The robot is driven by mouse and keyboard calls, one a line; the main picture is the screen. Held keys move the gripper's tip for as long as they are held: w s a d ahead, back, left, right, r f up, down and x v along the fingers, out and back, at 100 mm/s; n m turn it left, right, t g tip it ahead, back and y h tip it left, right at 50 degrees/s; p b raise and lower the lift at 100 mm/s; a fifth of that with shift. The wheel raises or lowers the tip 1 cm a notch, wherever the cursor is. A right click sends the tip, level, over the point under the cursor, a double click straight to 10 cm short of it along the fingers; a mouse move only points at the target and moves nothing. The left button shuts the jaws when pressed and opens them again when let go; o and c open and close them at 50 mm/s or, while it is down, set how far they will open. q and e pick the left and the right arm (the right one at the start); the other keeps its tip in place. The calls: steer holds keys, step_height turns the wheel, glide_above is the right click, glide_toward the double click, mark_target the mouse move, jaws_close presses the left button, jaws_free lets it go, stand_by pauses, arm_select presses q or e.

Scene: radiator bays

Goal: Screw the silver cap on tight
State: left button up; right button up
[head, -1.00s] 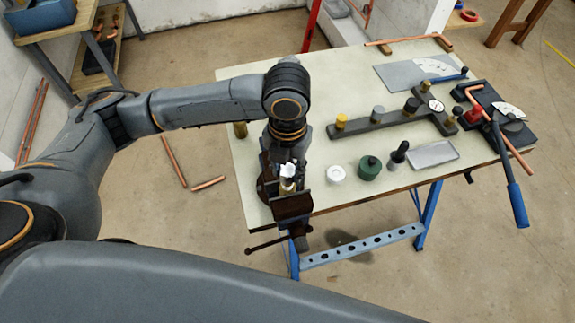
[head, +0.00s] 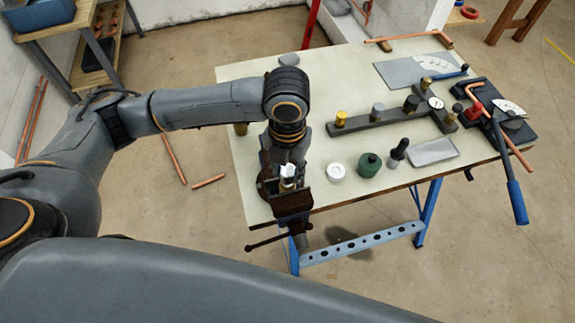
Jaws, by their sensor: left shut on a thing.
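My left gripper (head: 288,172) points down over the vise (head: 293,203) at the table's front left corner. Its fingers are shut on a small pale, shiny piece that looks like the silver cap; the fingers and wrist cover most of it. The part held in the vise under the fingers is largely hidden, so I cannot tell how the cap sits on it. My right gripper is not in view.
Right of the vise stand a white tub (head: 336,171), a green jar (head: 369,165) and a dark-topped bottle (head: 397,154). Behind them a dark rack (head: 392,118) bears several caps. A pipe bender (head: 496,112) with a blue handle is at the right.

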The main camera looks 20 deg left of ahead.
arm_select(q)
steer(key=shift+f, duration=0.45)
steer(key=o, duration=1.2)
steer(key=shift+o, duration=0.2)
step_height(320, 180, up, 12)
